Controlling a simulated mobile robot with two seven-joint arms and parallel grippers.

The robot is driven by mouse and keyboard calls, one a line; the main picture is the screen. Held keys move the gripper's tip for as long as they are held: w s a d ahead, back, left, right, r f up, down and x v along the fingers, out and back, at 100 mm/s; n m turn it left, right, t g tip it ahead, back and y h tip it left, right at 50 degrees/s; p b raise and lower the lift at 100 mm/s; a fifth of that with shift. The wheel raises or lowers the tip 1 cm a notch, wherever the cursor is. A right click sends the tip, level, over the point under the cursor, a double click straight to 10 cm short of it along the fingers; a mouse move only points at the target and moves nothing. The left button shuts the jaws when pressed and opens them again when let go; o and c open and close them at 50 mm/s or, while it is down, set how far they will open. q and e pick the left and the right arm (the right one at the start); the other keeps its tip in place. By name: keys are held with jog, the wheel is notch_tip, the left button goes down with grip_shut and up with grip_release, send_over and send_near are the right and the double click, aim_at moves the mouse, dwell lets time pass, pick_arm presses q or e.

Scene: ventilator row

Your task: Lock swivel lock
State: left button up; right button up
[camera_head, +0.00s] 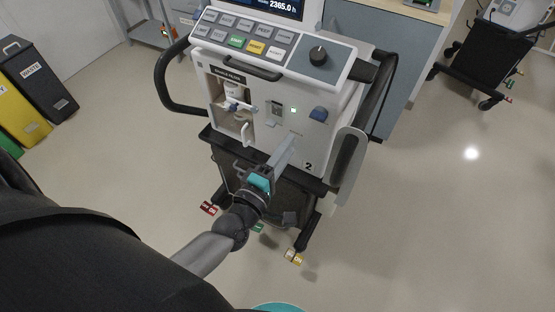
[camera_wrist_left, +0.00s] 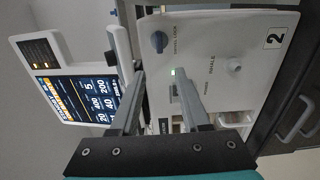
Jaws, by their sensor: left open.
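The ventilator (camera_head: 275,75) stands on a wheeled cart with a number 2 on its white front. A blue knob (camera_head: 318,113) sits on the right of that front; it also shows in the wrist view (camera_wrist_left: 160,41), beside small lettering that seems to include "LOCK". Its exact turn is hard to read. My left gripper (camera_head: 286,147) is in front of the lower front panel, below and left of the knob. In the wrist view its two fingers (camera_wrist_left: 160,78) are apart with nothing between them. My right gripper is not in view.
An open bay with a filter (camera_head: 233,93) and a green light (camera_head: 293,110) are left of the knob. Dark handles (camera_head: 175,85) flank the cart. Tagged pedals (camera_head: 294,257) are near the floor.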

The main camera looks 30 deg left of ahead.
pick_arm(q)
jog(key=shift+s+a, duration=0.1)
jog(key=shift+s, duration=1.8)
